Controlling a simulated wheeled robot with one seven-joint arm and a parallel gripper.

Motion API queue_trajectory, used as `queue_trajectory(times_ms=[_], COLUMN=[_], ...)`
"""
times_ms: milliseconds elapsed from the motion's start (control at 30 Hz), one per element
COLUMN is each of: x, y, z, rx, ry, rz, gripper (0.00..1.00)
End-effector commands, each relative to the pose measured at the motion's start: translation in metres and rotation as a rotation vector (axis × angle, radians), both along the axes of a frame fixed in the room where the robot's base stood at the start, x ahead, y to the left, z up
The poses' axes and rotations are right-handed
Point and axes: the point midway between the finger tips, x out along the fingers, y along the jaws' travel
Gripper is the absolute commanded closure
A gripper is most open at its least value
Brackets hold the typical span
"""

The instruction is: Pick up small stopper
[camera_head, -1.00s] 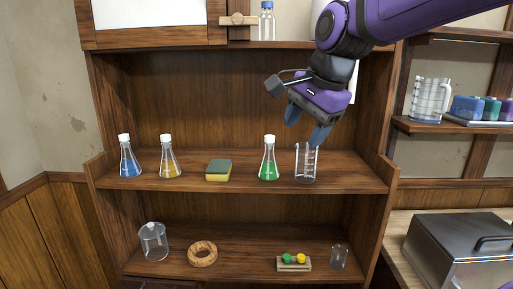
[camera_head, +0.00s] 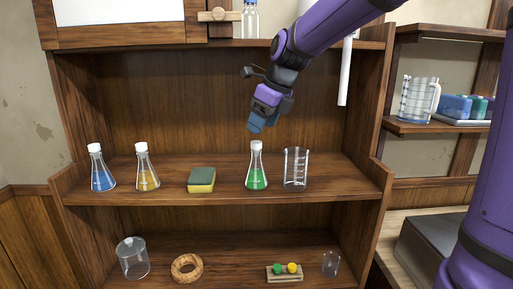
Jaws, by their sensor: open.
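White stoppers cap three conical flasks on the upper shelf: one on the green flask (camera_head: 256,179), one on the blue flask (camera_head: 102,177), and one on the yellow flask (camera_head: 147,176). The green flask's stopper (camera_head: 256,145) is upright in its neck. I cannot tell which is the small stopper. My gripper (camera_head: 260,124) points down just above the green flask's stopper, its blue fingers open and apparently empty. The fingers look close together from this side, and a small gap shows above the stopper.
A clear beaker (camera_head: 296,169) stands right beside the green flask, and a sponge (camera_head: 201,180) lies to its left. The lower shelf holds a glass jar (camera_head: 133,259), a cork ring (camera_head: 187,268), a wooden block with green and yellow balls (camera_head: 285,273), and a small glass (camera_head: 331,264).

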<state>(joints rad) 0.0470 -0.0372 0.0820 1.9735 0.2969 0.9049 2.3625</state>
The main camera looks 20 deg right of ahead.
Motion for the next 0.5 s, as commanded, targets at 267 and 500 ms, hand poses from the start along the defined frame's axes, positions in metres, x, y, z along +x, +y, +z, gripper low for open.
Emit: queue_trajectory(times_ms=[267, 500], x=[0.005, 0.008], y=[0.005, 0.007], z=[-0.021, -0.052], rx=[-0.001, -0.002], ry=[0.0, 0.002], rz=[0.002, 0.002], gripper=[0.39, 0.39])
